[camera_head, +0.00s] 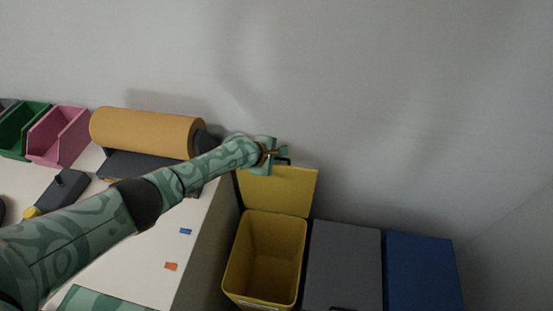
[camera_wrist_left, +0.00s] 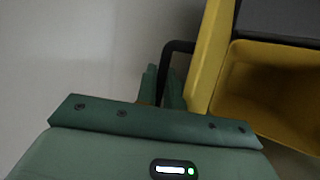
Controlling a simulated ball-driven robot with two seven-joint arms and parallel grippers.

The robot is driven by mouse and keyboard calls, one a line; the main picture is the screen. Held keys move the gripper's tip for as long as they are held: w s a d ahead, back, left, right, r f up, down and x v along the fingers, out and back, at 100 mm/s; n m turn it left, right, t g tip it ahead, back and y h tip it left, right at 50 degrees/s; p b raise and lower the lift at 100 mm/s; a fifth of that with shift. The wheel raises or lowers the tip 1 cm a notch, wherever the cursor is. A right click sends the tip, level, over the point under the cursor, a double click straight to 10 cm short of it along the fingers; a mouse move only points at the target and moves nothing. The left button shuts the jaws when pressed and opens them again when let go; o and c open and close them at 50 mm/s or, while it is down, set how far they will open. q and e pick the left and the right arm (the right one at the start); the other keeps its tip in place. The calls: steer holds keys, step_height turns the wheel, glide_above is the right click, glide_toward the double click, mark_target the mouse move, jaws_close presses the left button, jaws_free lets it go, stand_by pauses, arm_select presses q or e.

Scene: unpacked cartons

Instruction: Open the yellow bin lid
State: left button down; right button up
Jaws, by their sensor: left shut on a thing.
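The yellow bin (camera_head: 264,262) stands beside the table with its inside showing, and I see nothing in it. Its yellow lid (camera_head: 278,192) is swung up and stands near upright at the back of the bin, close to the wall. My left gripper (camera_head: 273,153) is at the lid's top edge. In the left wrist view its fingers (camera_wrist_left: 164,88) are shut on the black lid handle (camera_wrist_left: 177,47), beside the raised lid (camera_wrist_left: 207,57) and the open bin (camera_wrist_left: 265,92). The fingers partly hide the handle. My right gripper is not in view.
A grey bin (camera_head: 343,262) and a blue bin (camera_head: 422,272), both closed, stand right of the yellow one. The white table (camera_head: 130,255) at left holds an orange-brown roll (camera_head: 146,133), a pink tray (camera_head: 58,137) and a green tray (camera_head: 24,130). The wall is close behind.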

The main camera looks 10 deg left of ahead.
arm_select(q)
steer(key=c, duration=1.8)
jaws_free()
steer(key=shift+w+r, duration=0.3)
steer(key=shift+s+a, duration=0.1)
steer(key=shift+s+f, duration=0.1)
steer(key=shift+f, duration=0.05)
